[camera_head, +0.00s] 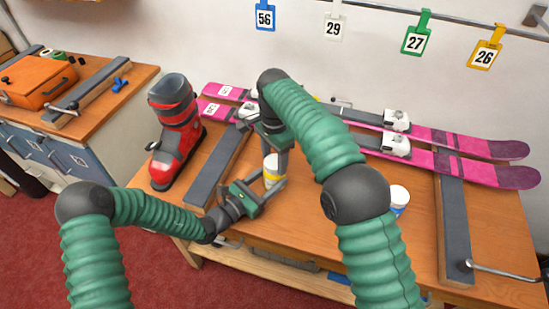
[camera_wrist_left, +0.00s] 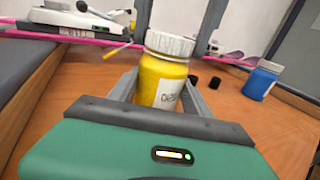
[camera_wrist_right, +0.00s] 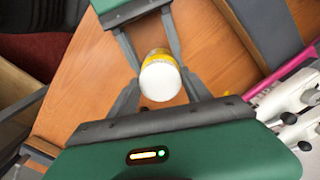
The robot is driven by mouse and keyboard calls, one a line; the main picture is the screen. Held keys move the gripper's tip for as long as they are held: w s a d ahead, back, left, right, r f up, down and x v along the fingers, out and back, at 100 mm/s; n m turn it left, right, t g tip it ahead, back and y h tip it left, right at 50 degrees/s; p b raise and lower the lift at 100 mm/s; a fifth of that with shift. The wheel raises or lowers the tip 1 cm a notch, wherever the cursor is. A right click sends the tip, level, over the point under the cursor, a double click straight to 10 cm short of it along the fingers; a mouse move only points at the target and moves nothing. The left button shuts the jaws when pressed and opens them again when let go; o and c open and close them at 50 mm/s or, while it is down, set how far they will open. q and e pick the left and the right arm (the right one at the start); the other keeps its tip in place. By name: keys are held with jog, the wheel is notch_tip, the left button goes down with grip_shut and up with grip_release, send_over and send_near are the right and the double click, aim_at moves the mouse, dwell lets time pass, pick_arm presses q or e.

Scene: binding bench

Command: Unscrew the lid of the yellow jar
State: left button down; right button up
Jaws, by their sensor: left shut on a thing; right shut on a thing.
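The yellow jar (camera_head: 270,181) stands upright on the bench, with its white lid (camera_head: 271,161) on top. In the left wrist view its yellow body (camera_wrist_left: 160,82) carries a pale label, and the ribbed white lid (camera_wrist_left: 170,44) sits on it. My left gripper (camera_head: 268,183) is shut on the jar's body from the front left. My right gripper (camera_head: 274,158) comes down from above and is shut on the lid. In the right wrist view the lid's round top (camera_wrist_right: 160,82) lies between the right fingers, with the left fingers around the jar beyond. The threads are hidden.
A blue jar with a white lid (camera_wrist_left: 261,80) stands to the right, partly behind my right arm in the head view. Small black pieces (camera_wrist_left: 204,81) lie between. A red ski boot (camera_head: 175,130), dark bars (camera_head: 220,163) and pink skis (camera_head: 440,160) surround the work area.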

jog(key=n, duration=0.6)
jog(key=shift+w+d+n, duration=0.15)
jog(key=shift+n, duration=0.15)
pick_arm(q)
jog(key=shift+s+d, duration=0.1)
pick_arm(e)
jog(key=n, duration=0.3)
jog(key=shift+n, duration=0.3)
jog(key=n, duration=0.6)
jog(key=shift+r, duration=0.1)
jog(key=n, duration=0.3)
jog(key=shift+n, duration=0.3)
jog(key=n, duration=0.6)
pick_arm(q)
jog(key=shift+d, duration=0.1)
pick_arm(e)
jog(key=n, duration=0.3)
jog(key=shift+n, duration=0.3)
jog(key=n, duration=0.5)
jog(key=shift+n, duration=0.3)
jog(key=n, duration=0.3)
jog(key=shift+n, duration=0.3)
